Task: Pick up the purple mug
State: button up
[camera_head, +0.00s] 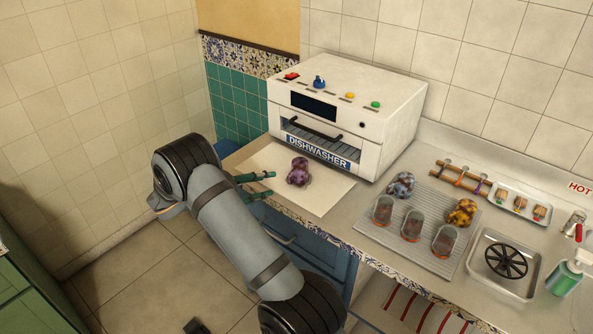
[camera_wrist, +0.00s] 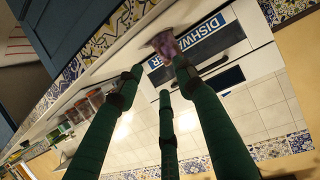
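The purple mug (camera_head: 298,173) stands on a pale mat (camera_head: 325,202) on the counter, in front of the dishwasher. My gripper (camera_head: 271,183) is just left of the mug, at the counter's left edge, with its green fingers pointing toward it. The fingers are spread apart and empty, and a small gap shows between their tips and the mug. In the wrist view the purple mug (camera_wrist: 165,43) shows beyond the fingertips of my gripper (camera_wrist: 158,74), partly hidden by one finger.
The white toy-like dishwasher (camera_head: 345,115) stands close behind the mug. To the right, a ribbed drying mat (camera_head: 425,262) holds several glasses and patterned mugs. The mat's front part is clear.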

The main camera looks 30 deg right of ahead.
aim_at(289, 177)
jog(key=p+x, duration=0.3)
jog(key=x, duration=0.6)
jog(key=shift+d+p, duration=0.1)
jog(key=shift+p, duration=0.25)
jog(key=shift+w+d+f, duration=0.15)
jog(key=shift+d+f, duration=0.05)
jog(key=shift+d, duration=0.15)
jog(key=shift+c, duration=1.1)
grip_shut()
